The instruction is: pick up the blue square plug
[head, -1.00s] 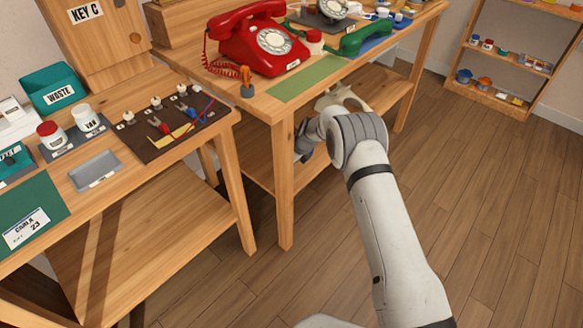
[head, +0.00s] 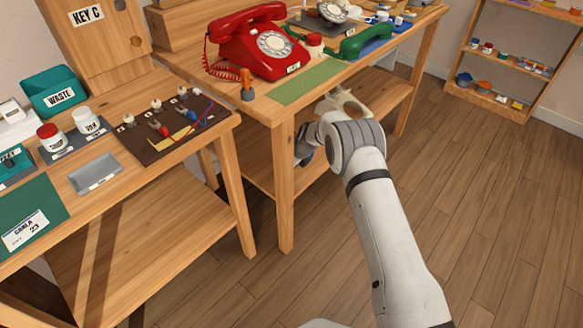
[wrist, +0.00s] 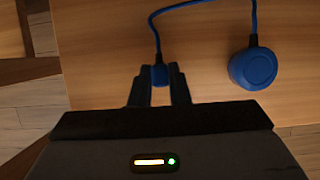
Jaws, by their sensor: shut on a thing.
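The blue square plug (wrist: 160,76) is small and sits between the two dark fingers of my gripper (wrist: 160,82) in the wrist view. My gripper is shut on it. A blue cable (wrist: 157,35) runs up from the plug and over to the right. In the head view my gripper (head: 304,152) is low beside the table leg, mostly hidden by my own arm, and the plug is not visible there. Whether the plug touches the wooden surface below it cannot be told.
A round blue piece (wrist: 253,68) on a blue cable lies right of the plug on a wooden board (wrist: 205,60). In the head view, a red phone (head: 262,42) stands on the table above my gripper. A table leg (head: 284,190) is close on the left. Open floor lies right.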

